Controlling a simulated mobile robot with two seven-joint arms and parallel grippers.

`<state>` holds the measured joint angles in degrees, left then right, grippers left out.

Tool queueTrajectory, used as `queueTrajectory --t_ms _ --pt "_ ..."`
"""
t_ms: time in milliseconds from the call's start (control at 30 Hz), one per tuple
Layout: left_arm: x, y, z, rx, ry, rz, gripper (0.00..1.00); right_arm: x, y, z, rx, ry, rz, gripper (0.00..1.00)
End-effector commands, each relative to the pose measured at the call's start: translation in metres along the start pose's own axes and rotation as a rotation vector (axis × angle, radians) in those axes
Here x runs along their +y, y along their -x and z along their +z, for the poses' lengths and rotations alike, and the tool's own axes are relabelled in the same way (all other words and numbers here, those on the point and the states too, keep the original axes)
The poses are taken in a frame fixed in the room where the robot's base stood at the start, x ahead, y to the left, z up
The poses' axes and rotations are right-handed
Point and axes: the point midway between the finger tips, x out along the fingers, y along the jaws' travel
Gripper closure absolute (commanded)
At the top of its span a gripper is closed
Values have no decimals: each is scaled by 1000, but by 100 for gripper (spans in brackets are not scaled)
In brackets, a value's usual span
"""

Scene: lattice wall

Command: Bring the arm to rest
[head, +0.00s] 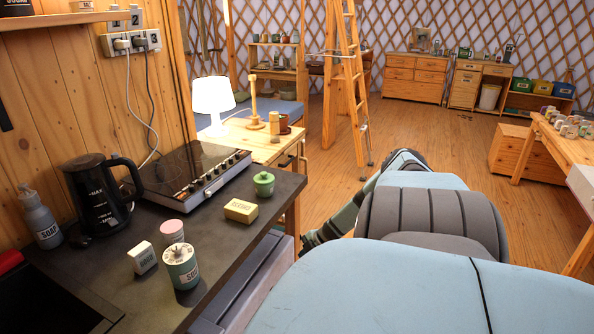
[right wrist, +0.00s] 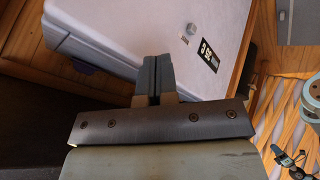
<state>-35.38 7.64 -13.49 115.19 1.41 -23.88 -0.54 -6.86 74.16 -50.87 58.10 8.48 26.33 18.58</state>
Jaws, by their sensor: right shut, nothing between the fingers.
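In the right wrist view, my right gripper (right wrist: 157,78) is shut, its two dark fingers side by side and nothing between them. A white, box-like thing (right wrist: 205,30) with a dark label lies behind the fingers; I cannot tell if they touch it. In the head view, pale blue and grey links of my own arm fill the lower right. No gripper shows there, and my left gripper is out of view.
The dark counter (head: 100,275) at left holds a black kettle (head: 100,190), a hob (head: 190,170), a soap bottle (head: 40,220) and small containers. A stepladder (head: 350,80) stands behind. A wooden table (head: 570,150) is at right. The floor (head: 440,140) between is clear.

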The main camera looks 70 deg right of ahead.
Motion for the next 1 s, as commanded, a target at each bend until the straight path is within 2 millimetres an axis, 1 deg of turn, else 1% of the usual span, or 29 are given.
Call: queueTrajectory --t_ms 33,100,200,300,500,733,767,867,967,1000 --pt "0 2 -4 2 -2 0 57 0 12 1 -1 1 -5 100" --pt "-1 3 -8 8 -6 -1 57 3 24 3 -1 1 -5 100" --pt "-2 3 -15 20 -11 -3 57 5 38 5 1 1 -6 100" --pt "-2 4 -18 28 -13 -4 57 6 48 7 1 0 -7 100" --pt "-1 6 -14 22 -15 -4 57 7 55 8 2 1 -5 100" --pt "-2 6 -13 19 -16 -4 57 5 53 7 4 -2 -6 100" --pt "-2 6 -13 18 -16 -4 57 1 51 5 5 -4 -8 100" --pt "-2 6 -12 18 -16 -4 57 -22 33 -7 9 -25 -17 100" --pt "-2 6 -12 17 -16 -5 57 -65 1 -35 12 -62 -32 100" --pt "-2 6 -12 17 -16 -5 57 -87 -13 -50 13 -79 -40 100"
